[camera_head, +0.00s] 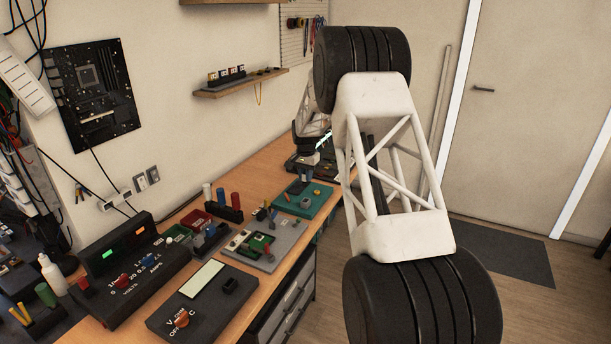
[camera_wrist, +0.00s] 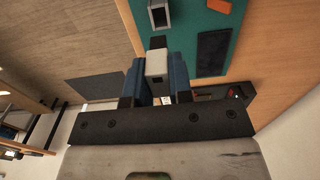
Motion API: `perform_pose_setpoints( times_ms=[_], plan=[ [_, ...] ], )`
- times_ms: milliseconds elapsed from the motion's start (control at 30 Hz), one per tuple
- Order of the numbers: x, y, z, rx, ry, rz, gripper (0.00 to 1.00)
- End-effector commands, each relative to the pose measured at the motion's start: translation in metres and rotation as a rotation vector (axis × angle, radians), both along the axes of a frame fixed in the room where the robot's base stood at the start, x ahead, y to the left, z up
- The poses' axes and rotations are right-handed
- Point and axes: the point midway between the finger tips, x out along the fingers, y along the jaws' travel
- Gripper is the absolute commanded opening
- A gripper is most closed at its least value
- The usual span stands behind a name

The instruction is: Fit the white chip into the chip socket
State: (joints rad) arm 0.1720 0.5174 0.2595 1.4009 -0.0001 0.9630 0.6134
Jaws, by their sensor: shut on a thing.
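My gripper (camera_wrist: 157,76) is shut on a pale, whitish block, taken to be the white chip (camera_wrist: 156,62), which sits between its two blue fingers in the wrist view. A small dark mark shows on the chip's face. A dark piece shows just past the chip's far end; I cannot tell whether they touch. The chip and gripper are over or near the edge of a teal mat (camera_wrist: 205,25). A grey, open-topped part with a dark hollow (camera_wrist: 159,15) stands beyond; I cannot tell whether it is the chip socket. In the head view my arm hides much of the gripper area.
The teal mat (camera_head: 318,203) lies on the wooden bench, with small parts on it. A grey board (camera_head: 288,236) with several components lies nearer. A meter (camera_head: 203,303) and a power supply (camera_head: 130,275) fill the near left. A wall shelf (camera_head: 240,84) is above the bench.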

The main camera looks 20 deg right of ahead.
Motion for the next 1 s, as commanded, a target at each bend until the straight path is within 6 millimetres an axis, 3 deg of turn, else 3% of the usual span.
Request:
perform_pose_setpoints(
  times_ms=[1000],
  plan=[
    [0.000, 0.000, -0.055, 0.000, 0.000, 0.000, 0.00]
  ],
)
